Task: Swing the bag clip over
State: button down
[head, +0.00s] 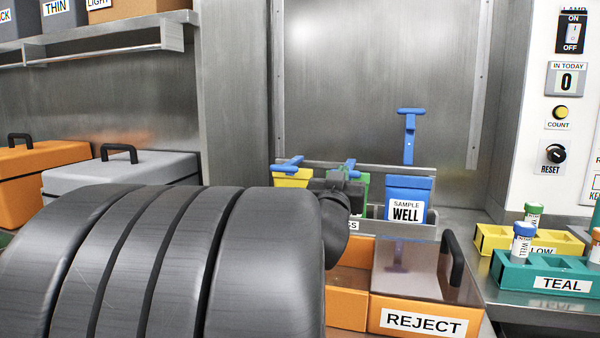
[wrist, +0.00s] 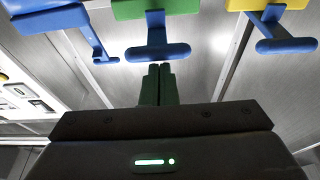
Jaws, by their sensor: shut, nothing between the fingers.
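Three bags stand in a rack in the head view: a yellow bag (head: 293,179), a green bag (head: 363,195) and a blue bag (head: 407,198) labelled SAMPLE WELL. The blue bag's T-shaped blue clip (head: 409,135) stands upright above it. The yellow bag's blue clip (head: 288,163) lies low over its top. The green bag's clip (head: 350,168) is partly hidden by my gripper (head: 345,178). In the wrist view, my shut, empty gripper (wrist: 158,70) points at the crossbar of the middle clip (wrist: 157,50), very close; I cannot tell whether they touch.
An orange REJECT bin (head: 423,320) with a clear cover and black handle stands below the rack. Teal (head: 545,275) and yellow (head: 490,237) tube blocks are at right. Orange (head: 30,165) and grey (head: 120,172) cases are at left. My arm blocks the lower left.

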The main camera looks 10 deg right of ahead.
notch_tip(320, 180, up, 10)
jog(key=p, duration=0.5)
notch_tip(320, 180, down, 9)
jog(key=b, duration=0.4)
jog(key=shift+w+b, duration=0.35)
jog(key=shift+d, duration=0.1)
